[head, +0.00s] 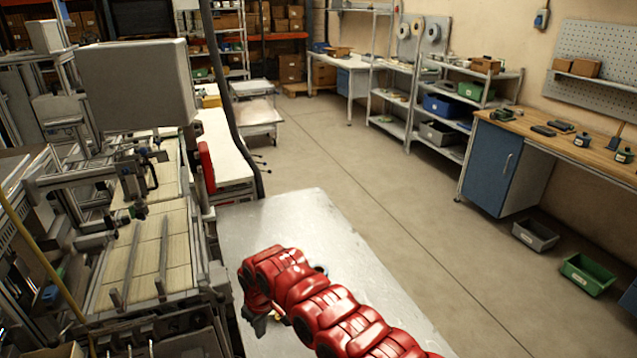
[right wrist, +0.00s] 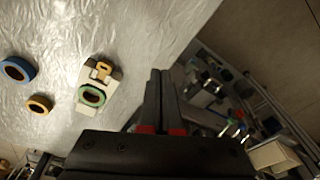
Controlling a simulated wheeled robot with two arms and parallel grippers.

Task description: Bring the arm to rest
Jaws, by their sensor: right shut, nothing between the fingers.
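My right arm reaches in from the bottom right of the head view, red and bent over the metal-topped table (head: 300,215). Its dark gripper (head: 259,324) is at the table's left edge, mostly hidden under the arm. In the right wrist view the right gripper (right wrist: 165,100) has its two black fingers together, with nothing between them. My left gripper is out of view.
A blue reel (right wrist: 17,70) and an orange-yellow reel (right wrist: 40,104) lie on the table. Machinery with a grey box (head: 140,85) stands close on the left.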

